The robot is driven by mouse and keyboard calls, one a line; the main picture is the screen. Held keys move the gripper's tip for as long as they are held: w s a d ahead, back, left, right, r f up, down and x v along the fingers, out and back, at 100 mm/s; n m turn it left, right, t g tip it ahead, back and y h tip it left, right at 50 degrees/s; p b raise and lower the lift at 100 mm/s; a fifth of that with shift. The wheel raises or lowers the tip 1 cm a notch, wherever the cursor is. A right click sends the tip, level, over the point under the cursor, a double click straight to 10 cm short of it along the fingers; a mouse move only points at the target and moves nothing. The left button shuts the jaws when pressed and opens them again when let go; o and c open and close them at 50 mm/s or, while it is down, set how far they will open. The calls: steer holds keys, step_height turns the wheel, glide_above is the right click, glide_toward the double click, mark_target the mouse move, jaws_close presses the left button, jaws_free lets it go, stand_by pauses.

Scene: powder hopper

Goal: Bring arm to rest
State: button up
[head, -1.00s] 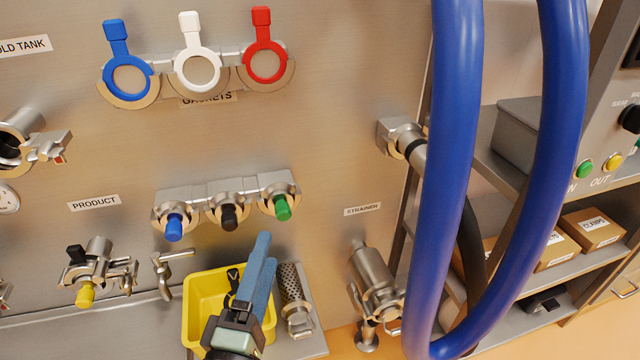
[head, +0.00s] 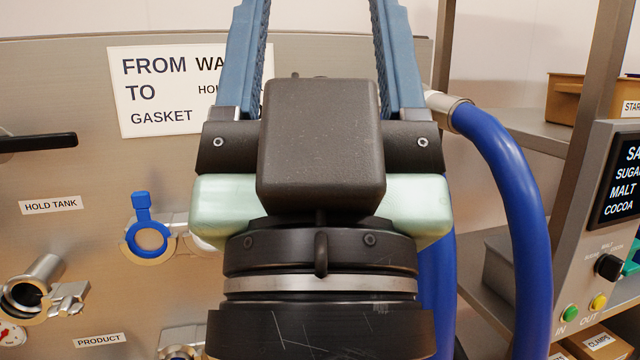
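My gripper (head: 312,60) fills the middle of the head view, raised close to the camera and pointing up. Its two blue fingers stand wide apart, and I see nothing between them; their tips run past the top edge. The wrist and gripper body hide much of the steel panel behind, including most of the gasket row.
The steel panel (head: 60,120) bears a white sign (head: 150,120), a hold tank port (head: 30,292) and a blue gasket (head: 150,238). A blue hose (head: 515,190) hangs at right. Beyond it are a control box (head: 600,220) with buttons and shelves with cardboard boxes.

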step_height(320, 180, up, 14)
steer(key=p, duration=1.2)
steer(key=shift+r, duration=0.25)
steer(key=shift+f, duration=0.15)
